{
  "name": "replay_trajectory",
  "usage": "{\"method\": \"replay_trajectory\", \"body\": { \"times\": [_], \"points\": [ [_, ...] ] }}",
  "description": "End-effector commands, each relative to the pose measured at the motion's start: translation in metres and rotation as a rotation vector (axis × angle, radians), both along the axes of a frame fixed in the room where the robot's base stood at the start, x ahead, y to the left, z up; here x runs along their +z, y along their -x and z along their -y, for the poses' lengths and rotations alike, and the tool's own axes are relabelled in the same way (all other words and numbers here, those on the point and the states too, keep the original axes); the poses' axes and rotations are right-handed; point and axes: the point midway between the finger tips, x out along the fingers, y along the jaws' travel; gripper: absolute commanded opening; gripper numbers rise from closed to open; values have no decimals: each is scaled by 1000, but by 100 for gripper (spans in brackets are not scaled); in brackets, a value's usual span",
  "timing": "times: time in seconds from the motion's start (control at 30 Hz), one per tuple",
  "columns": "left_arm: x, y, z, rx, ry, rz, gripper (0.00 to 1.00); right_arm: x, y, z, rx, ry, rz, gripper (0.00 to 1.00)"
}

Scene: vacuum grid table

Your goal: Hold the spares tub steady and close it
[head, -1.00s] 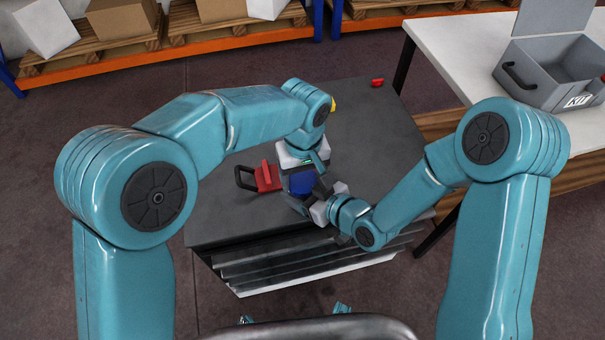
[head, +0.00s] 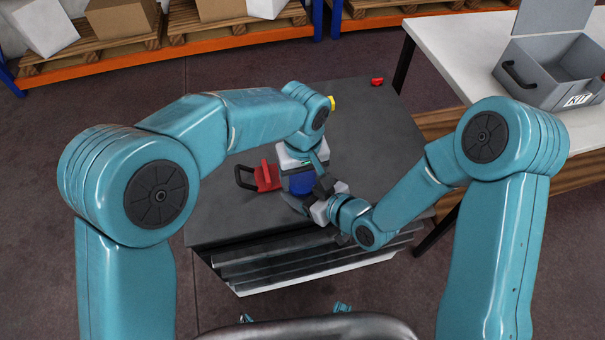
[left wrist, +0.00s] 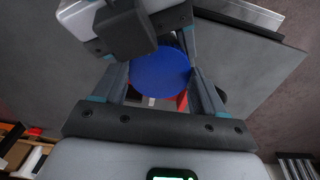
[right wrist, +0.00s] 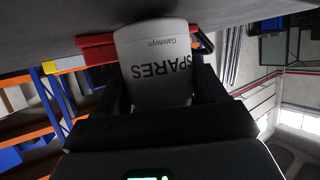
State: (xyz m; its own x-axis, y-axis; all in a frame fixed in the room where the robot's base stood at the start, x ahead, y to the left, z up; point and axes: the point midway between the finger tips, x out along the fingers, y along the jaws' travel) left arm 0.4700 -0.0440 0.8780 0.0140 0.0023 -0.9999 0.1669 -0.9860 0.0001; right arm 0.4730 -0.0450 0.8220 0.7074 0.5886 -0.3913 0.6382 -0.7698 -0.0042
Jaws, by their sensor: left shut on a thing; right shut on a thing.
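The spares tub shows in the right wrist view as a white body (right wrist: 155,60) lettered SPARES. Its round blue lid (left wrist: 160,75) fills the space between the fingers in the left wrist view and shows as a blue patch in the head view (head: 301,185). My left gripper (left wrist: 160,88) points down over the tub and is shut on the lid. My right gripper (right wrist: 160,88) comes in low from the side and is shut on the tub's body. The tub stands on the dark table (head: 230,215); my grippers hide most of it in the head view. Whether the lid is fully seated cannot be told.
A red object with a black handle (head: 266,177) lies just left of the tub. A small red piece (head: 377,82) and a yellow piece (head: 333,103) are farther back. An open grey KIT case (head: 530,88) stands on the white side table (head: 440,45).

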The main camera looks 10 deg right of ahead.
Motion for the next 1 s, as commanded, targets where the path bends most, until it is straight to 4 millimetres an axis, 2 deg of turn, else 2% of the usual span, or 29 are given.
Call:
{"method": "replay_trajectory", "body": {
  "times": [0.03, 0.13, 0.17, 0.77, 1.0],
  "points": [
    [-5, 0, 0, 1, -2, -1, 44, 6, 0, -4, 17, -2, 25, 16],
    [-6, 0, 0, 1, -2, -1, 44, 7, 0, -5, 18, -2, 26, 16],
    [-6, 0, 0, 1, -2, -1, 80, 7, 0, -4, 19, -1, 26, 16],
    [-5, -1, -1, 3, -3, -1, 80, 7, 0, -4, 19, 0, 27, 16],
    [24, -1, 0, 3, 2, 3, 80, 6, 0, -4, 17, -1, 23, 16]
  ]
}}
